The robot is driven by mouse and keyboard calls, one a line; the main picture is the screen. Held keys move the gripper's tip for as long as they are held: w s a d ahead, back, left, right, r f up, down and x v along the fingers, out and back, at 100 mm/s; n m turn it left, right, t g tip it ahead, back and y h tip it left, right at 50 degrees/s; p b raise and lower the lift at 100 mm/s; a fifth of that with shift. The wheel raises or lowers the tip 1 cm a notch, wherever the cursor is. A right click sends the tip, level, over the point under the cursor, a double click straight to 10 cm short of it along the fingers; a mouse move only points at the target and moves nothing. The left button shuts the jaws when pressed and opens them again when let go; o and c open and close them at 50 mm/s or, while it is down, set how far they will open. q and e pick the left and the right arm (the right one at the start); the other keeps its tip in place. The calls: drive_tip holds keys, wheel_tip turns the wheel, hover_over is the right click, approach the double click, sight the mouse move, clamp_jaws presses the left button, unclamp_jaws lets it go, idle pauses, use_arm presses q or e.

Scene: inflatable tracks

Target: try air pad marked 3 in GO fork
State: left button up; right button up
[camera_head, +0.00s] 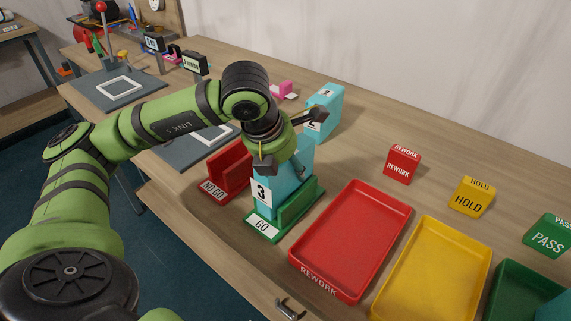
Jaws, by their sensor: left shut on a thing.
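The teal air pad marked 3 (261,193) stands upright in the middle of the table, at the green GO fork (297,203). Its lower part is between the fork's walls; I cannot tell whether its bottom touches the fork's base. My left gripper (290,142) is above the pad and shut on its upper part, with one finger towards the near side and one towards the far side. The gripper hides much of the pad's top. My right gripper is not in view.
The red NO GO fork (229,172) stands just left. Another teal pad (326,108) stands behind. Red REWORK (350,240), yellow HOLD (433,270) and green PASS (520,290) trays lie right, with label blocks behind. A teal thing (553,308) shows at the lower right corner.

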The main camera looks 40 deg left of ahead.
use_arm(q)
drive_tip(key=shift+r, duration=0.1)
drive_tip(key=shift+r+p, duration=3.1)
drive_tip(key=shift+r, duration=1.35)
